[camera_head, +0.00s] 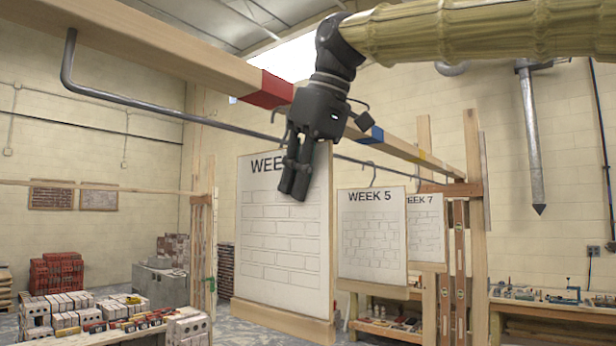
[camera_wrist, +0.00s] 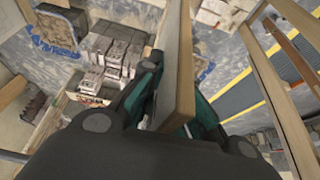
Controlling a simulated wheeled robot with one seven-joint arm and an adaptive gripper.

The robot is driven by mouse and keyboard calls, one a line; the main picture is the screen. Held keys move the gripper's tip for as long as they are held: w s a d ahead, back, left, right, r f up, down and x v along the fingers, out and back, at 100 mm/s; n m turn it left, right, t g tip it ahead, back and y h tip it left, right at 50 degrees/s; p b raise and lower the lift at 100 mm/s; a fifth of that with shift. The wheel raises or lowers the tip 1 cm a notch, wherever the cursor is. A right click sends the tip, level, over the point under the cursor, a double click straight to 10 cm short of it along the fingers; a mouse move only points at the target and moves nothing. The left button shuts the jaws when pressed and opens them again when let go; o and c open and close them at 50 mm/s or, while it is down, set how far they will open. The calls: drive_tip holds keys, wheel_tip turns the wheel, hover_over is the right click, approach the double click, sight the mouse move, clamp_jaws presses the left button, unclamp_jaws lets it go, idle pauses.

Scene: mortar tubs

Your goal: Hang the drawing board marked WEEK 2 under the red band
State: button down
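A large white drawing board (camera_head: 275,230) with a brick pattern is upright below my gripper in the head view. Its heading reads "WEE"; the rest is hidden behind my fingers, so its number cannot be read. My gripper (camera_head: 297,185) points down at the board's top edge and looks shut on it. In the wrist view the board's edge (camera_wrist: 180,70) lies between the teal finger pads. A hook (camera_head: 275,114) rises above the board close to the metal rail (camera_head: 225,124); I cannot tell whether it rests on it. The red band (camera_head: 268,91) is on the wooden beam, just above and left.
Boards WEEK 5 (camera_head: 371,235) and WEEK 7 (camera_head: 426,228) hang behind to the right, near the blue band (camera_head: 374,134) and yellow band (camera_head: 421,155). Wooden posts (camera_head: 473,170) carry the beam. Blocks (camera_head: 55,305) lie stacked at lower left. A tool bench (camera_head: 545,305) stands right.

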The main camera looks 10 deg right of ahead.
drive_tip(key=shift+w+a+f+b, duration=0.4)
drive_tip(key=shift+w+a+f, duration=1)
drive_tip(key=shift+f, duration=0.25)
